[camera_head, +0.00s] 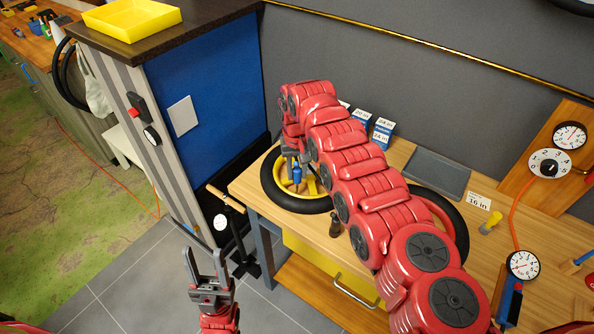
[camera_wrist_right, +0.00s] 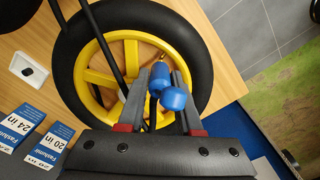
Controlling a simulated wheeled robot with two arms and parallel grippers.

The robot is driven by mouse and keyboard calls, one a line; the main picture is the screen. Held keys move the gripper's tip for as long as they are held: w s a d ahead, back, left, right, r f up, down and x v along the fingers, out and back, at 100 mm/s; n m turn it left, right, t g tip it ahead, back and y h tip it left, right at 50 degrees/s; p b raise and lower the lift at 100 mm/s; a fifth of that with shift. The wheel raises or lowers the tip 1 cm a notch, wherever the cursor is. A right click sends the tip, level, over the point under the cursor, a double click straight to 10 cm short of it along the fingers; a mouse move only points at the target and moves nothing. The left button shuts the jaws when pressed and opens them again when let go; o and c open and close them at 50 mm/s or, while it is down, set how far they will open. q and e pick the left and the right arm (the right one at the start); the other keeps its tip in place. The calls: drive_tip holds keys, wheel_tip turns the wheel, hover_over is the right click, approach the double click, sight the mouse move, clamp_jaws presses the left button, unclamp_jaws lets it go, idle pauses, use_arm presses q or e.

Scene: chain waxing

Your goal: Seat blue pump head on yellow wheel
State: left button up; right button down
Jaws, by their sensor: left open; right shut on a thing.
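The yellow wheel (camera_head: 312,188) with its black tyre lies flat on the wooden bench's left end. It fills much of the right wrist view (camera_wrist_right: 132,52). The blue pump head (camera_head: 297,173) is between the fingers of my right gripper (camera_head: 291,158), which is shut on it above the wheel. In the right wrist view the pump head (camera_wrist_right: 173,98) sits between the fingertips (camera_wrist_right: 156,82), close to a small brass valve (camera_wrist_right: 161,57) at the rim's inner side. I cannot tell whether it is seated. My left gripper (camera_head: 208,268) is open and empty above the floor.
A floor pump (camera_head: 236,238) with a wooden handle stands left of the bench. A second wheel (camera_head: 455,215) lies partly behind my right arm. Blue-and-white boxes (camera_head: 382,132) stand behind the yellow wheel. A small dark bottle (camera_head: 335,225) stands near the bench's front edge.

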drive_tip(key=shift+f+b, duration=0.3)
drive_tip(key=shift+f, duration=0.15)
idle(0.3)
drive_tip(key=c, duration=0.5)
unclamp_jaws()
drive_tip(key=shift+r, duration=0.1)
wheel_tip(320, 180, up, 8)
drive_tip(key=b, duration=0.3)
drive_tip(key=shift+a, duration=0.1)
wheel_tip(320, 180, up, 9)
drive_tip(key=p, duration=0.7)
